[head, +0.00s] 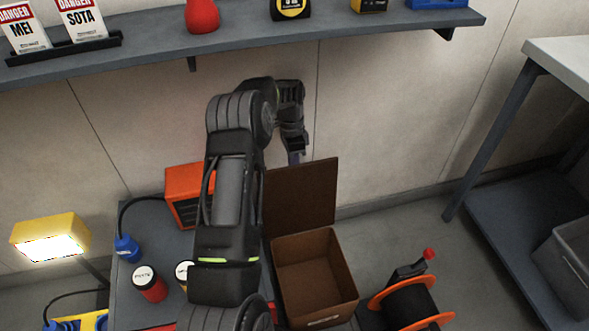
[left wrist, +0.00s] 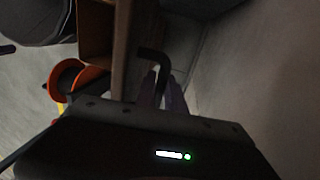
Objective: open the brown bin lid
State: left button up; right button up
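The brown bin (head: 327,291) stands open in the head view, and I see down into its empty inside. Its brown lid (head: 302,192) is raised at the back, roughly upright near the wall. My left gripper (head: 296,157) is at the lid's top edge. In the left wrist view the lid (left wrist: 121,55) is seen edge-on. A dark bent bar (left wrist: 157,57) beside it reaches down between the fingers of my left gripper (left wrist: 162,92). Whether the fingers press on the bar is too dark to tell. My right gripper is not in view.
An orange cable reel (head: 412,303) stands right of the bin. A grey bench (head: 150,225) on the left holds an orange box (head: 183,190) and a red can (head: 150,284). A wall shelf (head: 240,38) runs above my arm. A grey table (head: 565,52) stands far right.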

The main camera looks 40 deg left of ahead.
pick_arm(q)
jog(key=o, duration=0.4)
jog(key=shift+r, duration=0.1)
jog(key=shift+w+a+r+p, duration=0.15)
jog(key=shift+a+r+p, duration=0.1)
jog(key=shift+r, duration=1)
jog(key=shift+w+a+r+p, duration=0.15)
jog(key=shift+a+r+p, duration=0.1)
jog(key=shift+r, duration=1.05)
jog(key=shift+w+a+r+p, duration=0.15)
jog(key=shift+r+p, duration=0.1)
jog(key=shift+r, duration=1)
